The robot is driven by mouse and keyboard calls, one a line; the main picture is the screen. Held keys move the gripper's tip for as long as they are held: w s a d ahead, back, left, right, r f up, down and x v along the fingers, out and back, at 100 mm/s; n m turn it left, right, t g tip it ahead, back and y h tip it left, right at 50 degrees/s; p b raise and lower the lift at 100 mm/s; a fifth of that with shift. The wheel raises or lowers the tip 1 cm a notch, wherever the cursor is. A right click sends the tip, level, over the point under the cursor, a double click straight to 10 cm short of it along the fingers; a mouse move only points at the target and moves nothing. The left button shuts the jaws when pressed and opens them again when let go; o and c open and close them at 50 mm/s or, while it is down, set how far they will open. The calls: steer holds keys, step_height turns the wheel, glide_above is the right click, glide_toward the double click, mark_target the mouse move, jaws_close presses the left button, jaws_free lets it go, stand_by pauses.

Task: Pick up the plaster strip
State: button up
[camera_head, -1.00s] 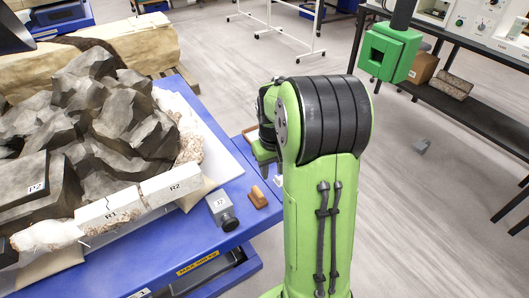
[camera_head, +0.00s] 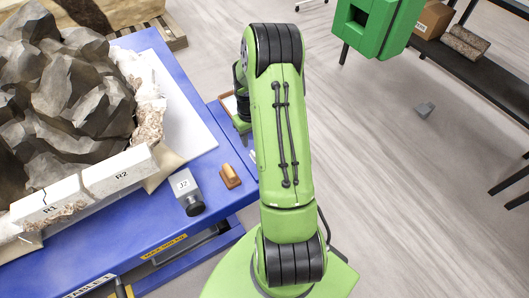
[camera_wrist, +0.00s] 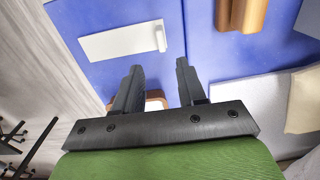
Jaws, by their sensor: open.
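The white strip (camera_wrist: 115,42), which looks like the plaster strip, lies flat on the blue table top in the wrist view. A small raised piece (camera_wrist: 160,37) stands at its right end. My gripper (camera_wrist: 159,68) is open and empty, with its two dark fingers apart and pointing toward the strip. The strip's right end lies ahead of the gap between the fingertips, with blue surface showing between. In the head view my green arm covers the area, so I cannot make out the strip there.
A brown-rimmed tray (camera_wrist: 155,97) shows behind the fingers. A brown block (camera_head: 230,176) and a grey block marked J2 (camera_head: 185,184) sit on the blue table (camera_head: 150,215). A large grey rock (camera_head: 75,110) with white blocks R1 and R2 (camera_head: 120,172) stands left.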

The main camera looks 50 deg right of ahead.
mark_target(252, 151)
steer(key=f, duration=0.2)
steer(key=f+b, duration=0.1)
steer(key=f, duration=0.2)
steer(key=shift+s+a+f, duration=0.2)
steer(key=shift+a+f, duration=0.05)
steer(key=shift+f, duration=0.15)
steer(key=shift+r, duration=0.1)
jaws_close()
